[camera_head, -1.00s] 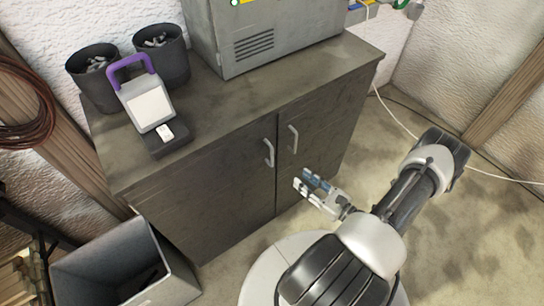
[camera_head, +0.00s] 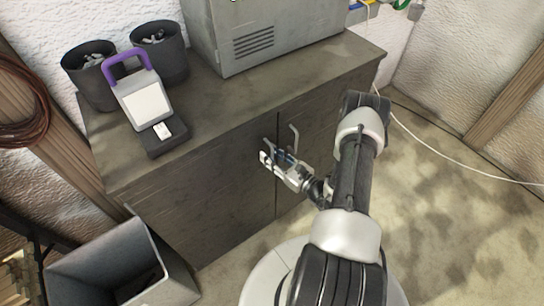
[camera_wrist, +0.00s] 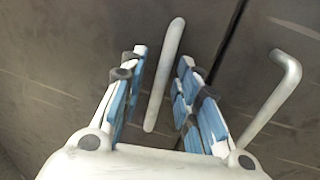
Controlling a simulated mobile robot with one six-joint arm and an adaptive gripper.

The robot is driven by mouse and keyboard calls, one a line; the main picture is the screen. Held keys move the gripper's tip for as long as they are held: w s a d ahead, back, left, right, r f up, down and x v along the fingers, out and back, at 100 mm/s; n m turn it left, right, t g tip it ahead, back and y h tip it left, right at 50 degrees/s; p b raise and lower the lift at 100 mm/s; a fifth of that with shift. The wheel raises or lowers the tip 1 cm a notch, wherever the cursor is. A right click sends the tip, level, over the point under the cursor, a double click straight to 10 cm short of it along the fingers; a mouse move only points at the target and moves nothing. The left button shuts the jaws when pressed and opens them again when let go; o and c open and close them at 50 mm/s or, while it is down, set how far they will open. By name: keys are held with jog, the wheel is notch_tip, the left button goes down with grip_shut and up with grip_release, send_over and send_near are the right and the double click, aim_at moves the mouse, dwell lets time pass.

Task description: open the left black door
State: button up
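The left black door (camera_head: 210,190) of the dark cabinet is shut, flush with the right door (camera_head: 322,135). Its pale bar handle (camera_wrist: 164,75) stands between my gripper's fingers in the wrist view; in the head view the gripper mostly hides it. My gripper (camera_head: 275,150) is open at the door's front, its blue-padded fingers (camera_wrist: 162,60) one on each side of the handle. Gaps show between the handle and both fingers. The right door's handle (camera_wrist: 277,98) is to the right of the fingers, apart from them.
On the cabinet top (camera_head: 225,110) stand a purple-handled device (camera_head: 140,98), two dark cups of small items and a grey metal box (camera_head: 275,35). An open grey bin (camera_head: 115,260) stands on the floor at the cabinet's left front. The floor to the right is mostly clear.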

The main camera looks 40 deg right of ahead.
grip_shut()
dwell(0.3)
dwell(0.5)
